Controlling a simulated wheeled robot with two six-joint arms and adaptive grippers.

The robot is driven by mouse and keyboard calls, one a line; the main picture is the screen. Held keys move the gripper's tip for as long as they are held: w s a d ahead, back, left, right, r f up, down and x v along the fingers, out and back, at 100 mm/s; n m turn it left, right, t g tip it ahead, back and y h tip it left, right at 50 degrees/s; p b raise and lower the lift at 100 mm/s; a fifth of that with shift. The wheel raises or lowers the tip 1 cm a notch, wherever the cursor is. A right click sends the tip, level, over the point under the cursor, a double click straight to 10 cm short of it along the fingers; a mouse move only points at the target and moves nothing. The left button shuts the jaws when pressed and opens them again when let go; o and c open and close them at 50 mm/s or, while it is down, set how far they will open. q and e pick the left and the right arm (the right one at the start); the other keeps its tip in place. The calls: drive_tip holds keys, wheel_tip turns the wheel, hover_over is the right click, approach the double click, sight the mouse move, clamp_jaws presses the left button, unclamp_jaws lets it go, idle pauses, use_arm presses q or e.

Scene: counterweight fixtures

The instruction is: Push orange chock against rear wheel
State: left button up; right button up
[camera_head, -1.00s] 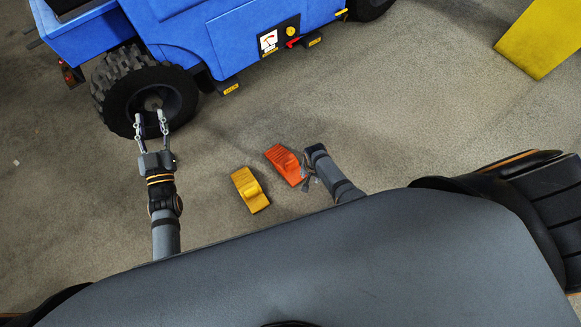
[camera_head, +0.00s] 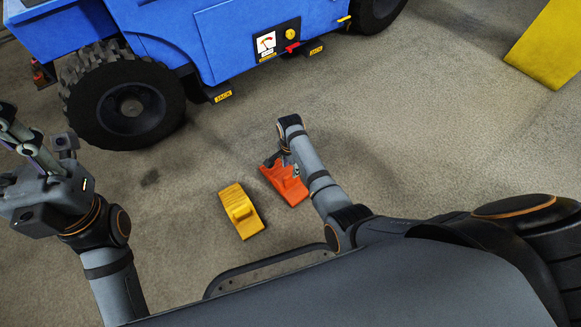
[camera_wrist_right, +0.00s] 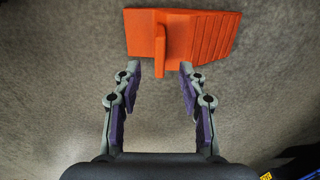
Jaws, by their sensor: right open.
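The orange chock (camera_head: 287,186) lies on the floor below the truck, partly hidden by my right arm in the head view. In the right wrist view the chock (camera_wrist_right: 205,38) is at the top, its upright handle lined up between the fingers. My right gripper (camera_head: 276,160) is at the chock's far end; in its wrist view the gripper (camera_wrist_right: 159,68) is open, with nothing gripped. A black rear wheel (camera_head: 130,108) of the blue truck stands up and left of the chock, clearly apart from it. My left gripper (camera_head: 22,140) is at the left edge, its fingers overlapping.
A yellow chock (camera_head: 241,211) lies just left of the orange one. The blue truck (camera_head: 190,38) fills the top, with another wheel (camera_head: 377,10) at the upper edge. A yellow block (camera_head: 549,45) is at upper right. Floor between chocks and rear wheel is clear.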

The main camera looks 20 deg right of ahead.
sight(291, 174)
wheel_tip(291, 174, down, 5)
drive_tip(key=b, duration=0.5)
drive_tip(key=shift+f+b, duration=0.5)
drive_tip(key=shift+f, duration=1.05)
drive_tip(key=shift+s+f, duration=0.1)
drive_tip(key=shift+s, duration=0.05)
clamp_jaws()
drive_tip(key=shift+s, duration=0.1)
